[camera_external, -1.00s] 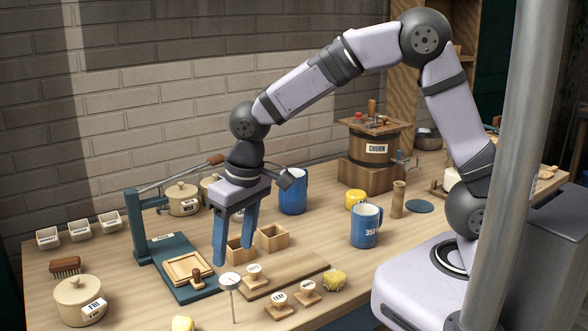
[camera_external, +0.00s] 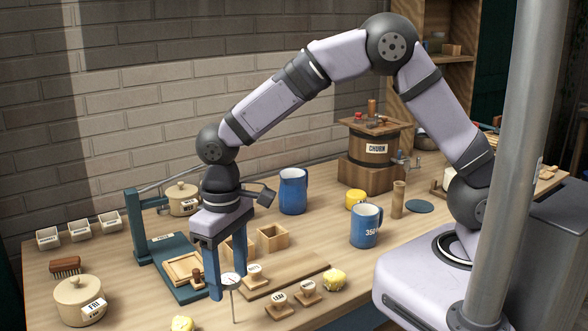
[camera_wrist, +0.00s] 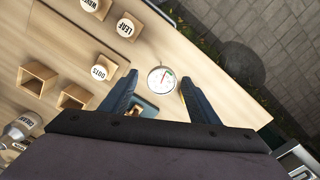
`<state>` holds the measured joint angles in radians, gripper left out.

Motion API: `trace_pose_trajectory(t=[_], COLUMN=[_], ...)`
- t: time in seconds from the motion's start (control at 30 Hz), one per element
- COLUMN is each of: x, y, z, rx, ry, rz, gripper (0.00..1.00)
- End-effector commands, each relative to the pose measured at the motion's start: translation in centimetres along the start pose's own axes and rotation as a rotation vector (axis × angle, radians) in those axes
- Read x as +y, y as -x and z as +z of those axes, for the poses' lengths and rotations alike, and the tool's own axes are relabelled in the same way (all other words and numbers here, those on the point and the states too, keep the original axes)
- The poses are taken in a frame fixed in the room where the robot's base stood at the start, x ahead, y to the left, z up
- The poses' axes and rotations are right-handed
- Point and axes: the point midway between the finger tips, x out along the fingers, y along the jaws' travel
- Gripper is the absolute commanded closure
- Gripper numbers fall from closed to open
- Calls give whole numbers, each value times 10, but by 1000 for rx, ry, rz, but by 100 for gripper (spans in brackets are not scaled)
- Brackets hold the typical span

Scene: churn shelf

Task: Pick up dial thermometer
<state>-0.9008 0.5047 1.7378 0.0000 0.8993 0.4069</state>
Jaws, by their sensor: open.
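The dial thermometer (camera_external: 230,281) stands upright near the front edge of the table, its round white dial on top of a thin stem. In the wrist view its dial (camera_wrist: 161,80) faces the camera and shows between the two finger tips, a little nearer the right one. My gripper (camera_external: 228,292) has two blue fingers pointing down, and it is open. In the wrist view my gripper (camera_wrist: 158,85) has clear gaps on both sides of the dial, and nothing is held. How far the fingertips are from the stem in depth is hard to tell.
Wooden stamps (camera_external: 279,299) lie just right of the thermometer. The green press (camera_external: 150,235) with its wooden tray stands behind left. Blue mugs (camera_external: 366,226), small wooden boxes (camera_external: 272,238) and a lidded crock (camera_external: 80,300) stand around.

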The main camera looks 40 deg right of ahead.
Motion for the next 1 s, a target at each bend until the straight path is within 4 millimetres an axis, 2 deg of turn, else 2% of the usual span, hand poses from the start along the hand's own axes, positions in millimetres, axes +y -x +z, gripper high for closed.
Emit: trace_pose_trajectory(t=[0.17,0.5,0.8,0.87,1.0], x=[0,-2,-2,-2,-2], y=[-9,-47,-52,-52,-52], z=[3,4,4,4,4], rx=[-5,-2,0,0,0], ry=[0,0,0,0,0], rz=[2,0,0,0,0], gripper=[45,45,45,56,89])
